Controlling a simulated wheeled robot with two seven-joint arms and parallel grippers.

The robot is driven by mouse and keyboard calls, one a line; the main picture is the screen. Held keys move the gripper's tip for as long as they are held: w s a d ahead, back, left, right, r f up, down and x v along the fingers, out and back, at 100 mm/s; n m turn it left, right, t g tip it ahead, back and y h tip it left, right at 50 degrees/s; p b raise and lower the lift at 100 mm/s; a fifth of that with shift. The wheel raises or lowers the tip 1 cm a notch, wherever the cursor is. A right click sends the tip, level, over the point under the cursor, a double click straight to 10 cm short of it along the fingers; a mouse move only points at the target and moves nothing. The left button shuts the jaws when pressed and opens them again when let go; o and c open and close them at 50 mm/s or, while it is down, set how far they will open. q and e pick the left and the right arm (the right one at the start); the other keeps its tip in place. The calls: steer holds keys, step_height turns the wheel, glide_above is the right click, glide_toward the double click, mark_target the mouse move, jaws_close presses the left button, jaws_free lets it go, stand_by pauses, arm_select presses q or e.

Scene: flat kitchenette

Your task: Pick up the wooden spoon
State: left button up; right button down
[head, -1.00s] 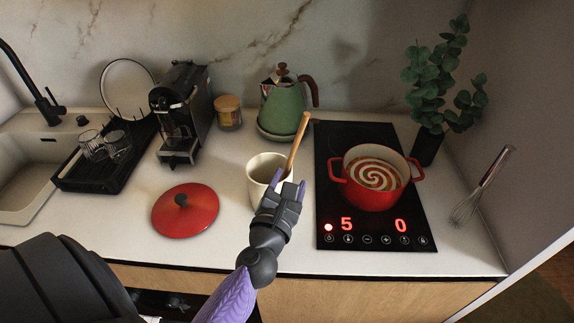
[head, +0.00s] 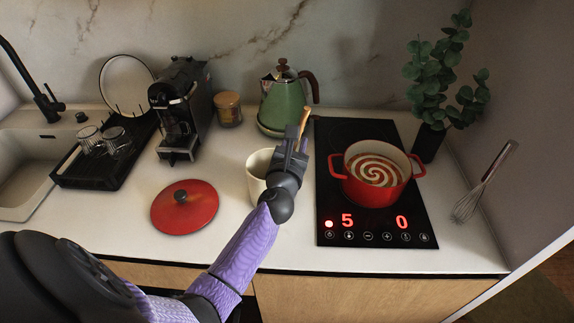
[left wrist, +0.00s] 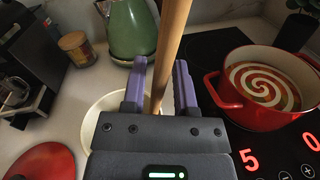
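The wooden spoon (head: 304,122) stands upright and slightly tilted in a cream mug (head: 257,172), its handle rising above the rim. My left gripper (head: 292,148) is at the spoon's handle above the mug and hides part of both. In the left wrist view the spoon handle (left wrist: 170,45) runs between the two purple fingers of my left gripper (left wrist: 160,85). The fingers are apart, with a visible gap on the right side of the handle. The mug (left wrist: 95,112) shows behind the gripper. The spoon's lower end is hidden. My right gripper is not in view.
A red pot (head: 373,177) with swirled contents stands on the black cooktop (head: 340,229) to the right. A red lid (head: 184,207) lies left of the mug. A green kettle (head: 287,103) stands behind. A whisk (head: 484,182) is at the far right.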

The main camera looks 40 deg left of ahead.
arm_select(q)
jaws_close()
steer(key=shift+r, duration=0.1)
